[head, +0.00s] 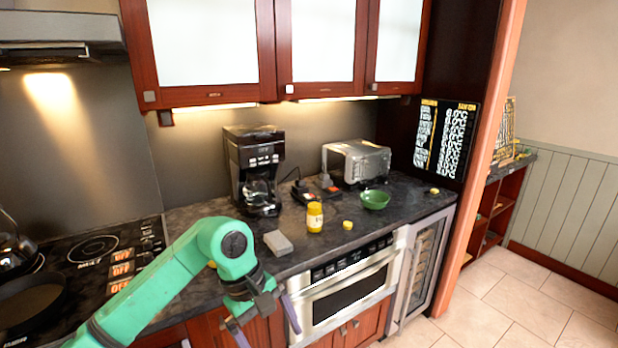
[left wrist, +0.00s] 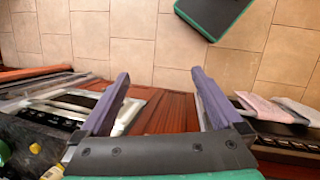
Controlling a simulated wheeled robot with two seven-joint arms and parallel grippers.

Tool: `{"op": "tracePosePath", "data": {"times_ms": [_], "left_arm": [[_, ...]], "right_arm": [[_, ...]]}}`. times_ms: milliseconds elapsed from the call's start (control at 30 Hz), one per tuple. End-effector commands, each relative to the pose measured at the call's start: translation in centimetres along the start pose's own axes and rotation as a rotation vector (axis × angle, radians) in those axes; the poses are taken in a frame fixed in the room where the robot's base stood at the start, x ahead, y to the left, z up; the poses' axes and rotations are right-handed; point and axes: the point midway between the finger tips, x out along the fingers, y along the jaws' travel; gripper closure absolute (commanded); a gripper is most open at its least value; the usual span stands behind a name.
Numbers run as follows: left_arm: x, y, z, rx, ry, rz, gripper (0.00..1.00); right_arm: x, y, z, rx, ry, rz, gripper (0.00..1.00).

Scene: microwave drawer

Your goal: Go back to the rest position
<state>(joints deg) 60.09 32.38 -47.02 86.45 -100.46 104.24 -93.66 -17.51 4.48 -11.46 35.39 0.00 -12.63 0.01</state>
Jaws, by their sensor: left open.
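My left gripper (head: 265,328) hangs in front of the counter edge, at the left of the microwave drawer (head: 347,292). Its two purple fingers are spread apart with nothing between them, and they also show in the left wrist view (left wrist: 160,85). The microwave drawer is a steel unit with a dark window under the counter, and it appears closed. My right gripper is in neither view.
The dark counter (head: 325,235) holds a coffee maker (head: 256,170), a toaster oven (head: 357,162), a green bowl (head: 374,199), a yellow jar (head: 314,217) and a grey block (head: 278,243). A stove (head: 92,248) is at left. Tiled floor (head: 510,295) is clear at right.

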Motion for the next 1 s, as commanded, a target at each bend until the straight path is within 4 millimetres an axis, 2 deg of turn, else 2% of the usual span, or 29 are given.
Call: {"op": "tracePosePath", "data": {"times_ms": [33, 200, 267, 333, 367, 400, 467, 500, 567, 600, 667, 700, 767, 833, 933, 967, 1000], "left_arm": [[0.9, 0.8, 0.8, -0.055, -0.079, 0.04, 0.0], [2.7, 5.2, 3.3, -0.4, -0.468, 0.221, 0.0], [2.9, 7.0, 3.4, -0.582, -0.64, 0.283, 0.0], [3.1, 9.1, 2.2, -0.848, -0.865, 0.345, 0.0], [3.4, 9.8, 1.1, -0.985, -0.97, 0.368, 0.0], [4.0, 10.5, -1.1, -1.197, -1.123, 0.393, 0.0], [5.5, 10.6, -5.1, -1.509, -1.328, 0.419, 0.0], [7.1, 10.0, -7.9, -1.712, -1.446, 0.428, 0.0], [10.1, 8.1, -12.1, -2.009, -1.607, 0.433, 0.0], [12.4, 6.4, -14.4, -2.194, -1.697, 0.432, 0.0], [16.1, 3.2, -17.4, -2.453, -1.809, 0.433, 0.0], [18.6, 0.8, -18.9, 2.45, 1.752, -0.406, 0.0], [22.5, -3.0, -20.5, 2.296, 1.571, -0.351, 0.0], [26.9, -7.8, -21.5, 2.124, 1.377, -0.305, 0.0], [32.9, -15.2, -21.3, 1.885, 1.126, -0.26, 0.0], [34.6, -17.4, -20.9, 1.815, 1.056, -0.251, 0.0], [36.8, -20.4, -20.1, 1.722, 0.964, -0.242, 0.0]], "right_arm": [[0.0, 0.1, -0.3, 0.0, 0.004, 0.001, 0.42], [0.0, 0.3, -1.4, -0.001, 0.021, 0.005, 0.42], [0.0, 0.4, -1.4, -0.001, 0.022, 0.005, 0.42], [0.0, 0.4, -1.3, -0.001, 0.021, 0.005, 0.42], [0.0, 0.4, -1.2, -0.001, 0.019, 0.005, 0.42], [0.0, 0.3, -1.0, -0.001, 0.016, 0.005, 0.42], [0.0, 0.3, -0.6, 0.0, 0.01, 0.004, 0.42], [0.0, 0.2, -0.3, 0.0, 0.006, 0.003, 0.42], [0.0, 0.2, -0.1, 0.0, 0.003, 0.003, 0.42], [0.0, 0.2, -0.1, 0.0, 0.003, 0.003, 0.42], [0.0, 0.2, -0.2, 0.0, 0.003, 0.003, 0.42], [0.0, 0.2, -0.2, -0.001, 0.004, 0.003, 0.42], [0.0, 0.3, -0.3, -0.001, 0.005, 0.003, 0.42], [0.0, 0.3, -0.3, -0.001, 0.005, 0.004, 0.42], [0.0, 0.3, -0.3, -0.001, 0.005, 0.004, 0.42], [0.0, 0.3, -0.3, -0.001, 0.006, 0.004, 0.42], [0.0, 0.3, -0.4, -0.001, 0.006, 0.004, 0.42]]}}
